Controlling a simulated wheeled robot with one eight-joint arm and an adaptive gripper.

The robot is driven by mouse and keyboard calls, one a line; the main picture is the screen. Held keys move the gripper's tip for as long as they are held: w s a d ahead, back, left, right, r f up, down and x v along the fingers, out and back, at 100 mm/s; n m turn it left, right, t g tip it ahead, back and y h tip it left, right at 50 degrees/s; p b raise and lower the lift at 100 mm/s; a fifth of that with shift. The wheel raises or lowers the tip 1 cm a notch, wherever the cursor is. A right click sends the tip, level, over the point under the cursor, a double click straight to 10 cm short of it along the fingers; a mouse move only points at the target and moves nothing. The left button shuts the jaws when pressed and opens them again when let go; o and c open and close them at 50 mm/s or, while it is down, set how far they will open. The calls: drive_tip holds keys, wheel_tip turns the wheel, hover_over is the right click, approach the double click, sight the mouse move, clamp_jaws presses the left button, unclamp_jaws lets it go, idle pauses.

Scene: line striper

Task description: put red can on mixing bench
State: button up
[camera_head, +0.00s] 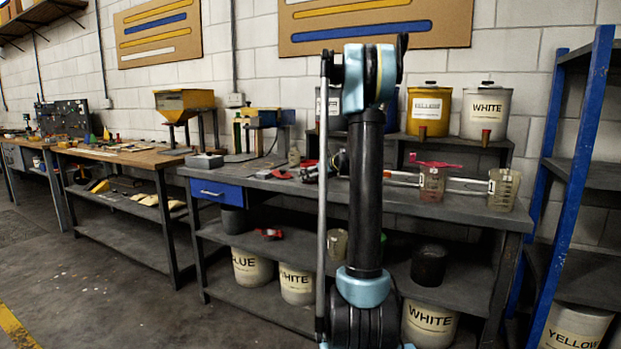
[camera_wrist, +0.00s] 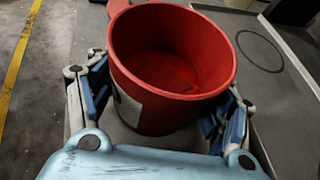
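The red can (camera_wrist: 170,110) is open-topped, looks empty and has a white label on its left side. In the wrist view it is between the two fingers of my gripper (camera_wrist: 163,82), which press close on both sides, and its base is hidden. I cannot make out the can or my gripper in the head view, where my arm blocks the middle. The mixing bench, which I take to be the grey bench with a blue drawer (camera_head: 217,192), stands ahead; a grey surface (camera_wrist: 285,125) also shows beside the can in the wrist view.
Clear beakers (camera_head: 502,190) stand at the bench's right end. A yellow can (camera_head: 428,112) and a white can (camera_head: 486,115) stand on a raised shelf behind. A blue-framed rack (camera_head: 566,170) is close on the right. Floor at the left is clear.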

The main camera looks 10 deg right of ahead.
drive_tip(key=shift+o, duration=1)
drive_tip(key=shift+r, duration=0.1)
drive_tip(key=v, duration=1.2)
drive_tip(key=s+a+f+n+g+h, duration=0.1)
drive_tip(key=s+a+f+n+g, duration=0.25)
drive_tip(key=s, duration=0.55)
drive_tip(key=s+a+f+n+h, duration=0.1)
drive_tip(key=s+a+f+n, duration=0.25)
drive_tip(key=s+n, duration=0.4)
drive_tip(key=s+a+f+n+g+h, duration=0.15)
drive_tip(key=s+a+n, duration=0.25)
drive_tip(key=s, duration=0.5)
drive_tip(key=s+d+f+n+g+h, duration=0.1)
drive_tip(key=s+d+f+n+h, duration=0.1)
drive_tip(key=s+f+n, duration=0.5)
drive_tip(key=s+d+f+n+g+h, duration=0.2)
drive_tip(key=s+f+n, duration=0.5)
drive_tip(key=s, duration=0.8)
drive_tip(key=shift+f, duration=0.15)
